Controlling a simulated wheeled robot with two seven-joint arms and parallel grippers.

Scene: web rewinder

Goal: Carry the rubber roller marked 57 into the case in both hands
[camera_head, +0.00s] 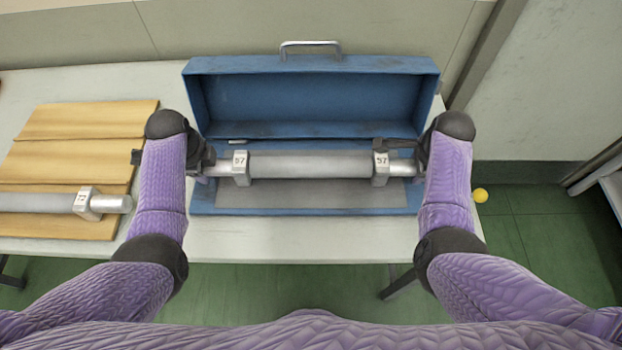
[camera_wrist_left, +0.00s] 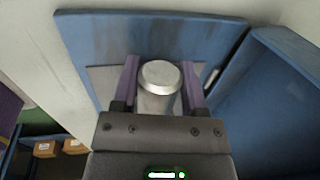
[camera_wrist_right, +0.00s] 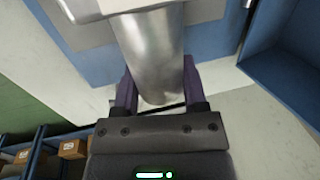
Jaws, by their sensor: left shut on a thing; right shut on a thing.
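The rubber roller marked 57 (camera_head: 310,165) is a grey cylinder with metal ends and a white block marked 57 near each end. It lies level across the opened blue case (camera_head: 310,95), over the case's grey-lined base. My left gripper (camera_head: 208,163) is shut on the roller's left metal end, which shows between the fingers in the left wrist view (camera_wrist_left: 158,90). My right gripper (camera_head: 410,160) is shut on the right metal end, which shows in the right wrist view (camera_wrist_right: 155,60). Whether the roller touches the case cannot be told.
The case stands on a pale table (camera_head: 270,240) with its lid raised at the back. At left, another roller (camera_head: 50,202) lies on wooden boards (camera_head: 85,125). A yellow ball-like thing (camera_head: 480,195) shows at right over the green floor.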

